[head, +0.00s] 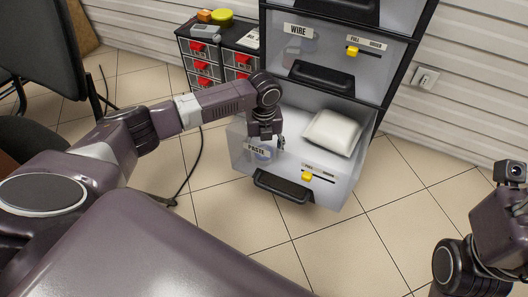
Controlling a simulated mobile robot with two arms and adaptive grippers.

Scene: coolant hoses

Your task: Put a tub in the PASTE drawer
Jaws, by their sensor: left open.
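The PASTE drawer (290,167) is the lowest drawer of the cabinet, pulled open, with a clear front, a black handle and a PASTE label (256,149). My left gripper (266,139) points down inside it, at its left side, and is open. A pale rounded shape (264,154), perhaps a tub, shows through the clear front just below the gripper. It is partly hidden by the label, and I cannot tell whether the fingers touch it. My right arm is at the right edge; its fingers are out of the picture.
A white pillow-like bag (333,132) lies in the drawer's right part. The WIRE drawer (299,31) above has a black handle and a yellow slider (352,52). A small red-handled drawer unit (203,68) stands left, with a yellow round item (222,16) on top. Tiled floor in front is clear.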

